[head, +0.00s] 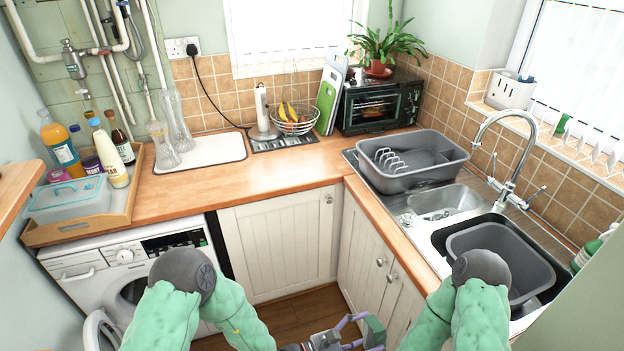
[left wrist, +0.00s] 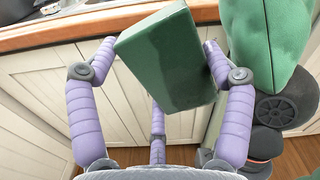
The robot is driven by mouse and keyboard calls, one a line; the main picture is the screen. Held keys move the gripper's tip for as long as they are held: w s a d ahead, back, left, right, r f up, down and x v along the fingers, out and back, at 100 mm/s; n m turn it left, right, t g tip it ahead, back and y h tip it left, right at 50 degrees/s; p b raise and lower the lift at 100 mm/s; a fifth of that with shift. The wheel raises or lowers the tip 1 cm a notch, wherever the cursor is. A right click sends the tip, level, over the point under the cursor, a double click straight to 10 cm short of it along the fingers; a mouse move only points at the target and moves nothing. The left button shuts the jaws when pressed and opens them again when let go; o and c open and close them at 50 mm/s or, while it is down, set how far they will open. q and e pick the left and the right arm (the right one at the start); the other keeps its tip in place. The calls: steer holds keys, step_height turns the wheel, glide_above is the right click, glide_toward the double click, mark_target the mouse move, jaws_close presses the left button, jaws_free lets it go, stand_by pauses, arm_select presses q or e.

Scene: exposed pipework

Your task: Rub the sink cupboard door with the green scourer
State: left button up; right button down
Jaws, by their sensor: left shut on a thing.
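The green scourer (head: 374,332) is a dark green block at the bottom of the head view. My left gripper (head: 350,322), with purple fingers, is shut on it. In the left wrist view the scourer (left wrist: 168,58) sits tilted between the fingertips, with cream panelled doors behind it. The sink cupboard door (head: 368,262) is cream, grooved and has a round knob; it stands under the sink counter. The scourer is low in front of the sink cupboard doors; I cannot tell whether it touches one. My right gripper is out of view.
The wooden worktop (head: 255,178) overhangs the cupboards. The sink (head: 447,203) has a grey dish rack (head: 430,180) and a grey basin (head: 490,238) on it. A washing machine (head: 75,275) stands at the left with its round door open. Some wooden floor (head: 305,315) is clear.

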arm_select(q)
steer(key=shift+s+d, duration=0.1)
steer(key=shift+s, duration=0.4)
steer(key=w+a+r+n+t+y, duration=0.3)
steer(key=w+a+n+t+y, duration=0.15)
steer(key=a, duration=0.65)
steer(key=w+a+r+n+t+y, duration=0.3)
steer(key=w+a+r, duration=0.15)
steer(key=a, duration=0.55)
steer(key=w+a+r+n+t+y, duration=0.35)
steer(key=w+a, duration=0.25)
steer(key=a, duration=0.5)
steer(key=w+d+f+n+g+h, duration=0.1)
steer(key=w+d+f+g+h, duration=0.15)
steer(key=w+d+f, duration=0.6)
steer(key=n+g+h+b, duration=0.1)
steer(key=n+g+h, duration=0.5)
steer(key=g+h, duration=0.2)
glide_toward(404, 324)
steer(key=shift+b+x, duration=0.9)
steer(key=shift+x, duration=1.75)
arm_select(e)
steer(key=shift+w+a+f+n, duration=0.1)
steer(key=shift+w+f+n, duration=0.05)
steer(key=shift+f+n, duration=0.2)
arm_select(q)
steer(key=shift+s+r, duration=0.1)
